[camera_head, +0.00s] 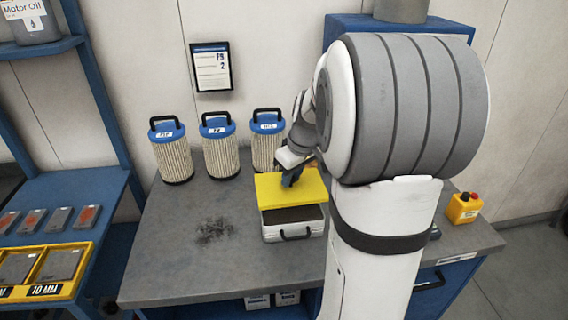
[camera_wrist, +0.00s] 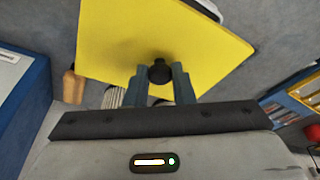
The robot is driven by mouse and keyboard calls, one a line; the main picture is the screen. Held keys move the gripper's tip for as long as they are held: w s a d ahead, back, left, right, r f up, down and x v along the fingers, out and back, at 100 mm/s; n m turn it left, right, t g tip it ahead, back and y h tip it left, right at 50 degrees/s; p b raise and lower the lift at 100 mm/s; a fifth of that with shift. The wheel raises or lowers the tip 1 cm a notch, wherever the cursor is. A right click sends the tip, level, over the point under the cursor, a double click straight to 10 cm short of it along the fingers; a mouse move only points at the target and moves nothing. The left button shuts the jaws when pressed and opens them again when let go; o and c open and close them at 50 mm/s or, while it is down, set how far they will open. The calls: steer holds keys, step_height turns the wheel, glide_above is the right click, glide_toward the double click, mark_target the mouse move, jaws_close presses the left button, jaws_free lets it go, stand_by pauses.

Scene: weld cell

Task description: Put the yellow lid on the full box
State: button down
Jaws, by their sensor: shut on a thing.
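The yellow lid (camera_head: 292,189) is a flat square plate with a dark knob in its middle. My gripper (camera_head: 292,177) is shut on that knob and holds the lid over the back part of a silver-grey box. In the wrist view my gripper (camera_wrist: 160,72) has its two fingers around the knob, and the lid (camera_wrist: 190,35) fills the upper middle. The box (camera_head: 294,230) has a black handle on its front and dark contents showing at the front of its opening. The lid hides the back of the box. I cannot tell if the lid touches it.
Several filter canisters with blue tops, such as this one (camera_head: 219,145), stand along the back of the grey workbench (camera_head: 185,265). Dark shavings (camera_head: 214,228) lie left of the box. A yellow button box (camera_head: 463,208) sits at the right. A blue rack (camera_head: 60,205) stands left.

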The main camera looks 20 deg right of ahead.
mark_target(295, 188)
steer(key=shift+d+f+b, duration=0.15)
steer(key=shift+f+b, duration=0.6)
steer(key=shift+f, duration=0.45)
step_height(295, 188, down, 3)
steer(key=shift+s+r+b, duration=0.1)
steer(key=shift+r+b, duration=0.1)
steer(key=shift+b, duration=0.7)
steer(key=shift+f+b, duration=0.6)
steer(key=shift+f, duration=0.05)
steer(key=shift+f+b, duration=0.15)
steer(key=shift+b, duration=0.55)
stand_by(0.6)
steer(key=c, duration=1.1)
jaws_free()
steer(key=shift+c, duration=0.2)
steer(key=shift+o, duration=0.3)
steer(key=o, duration=0.4)
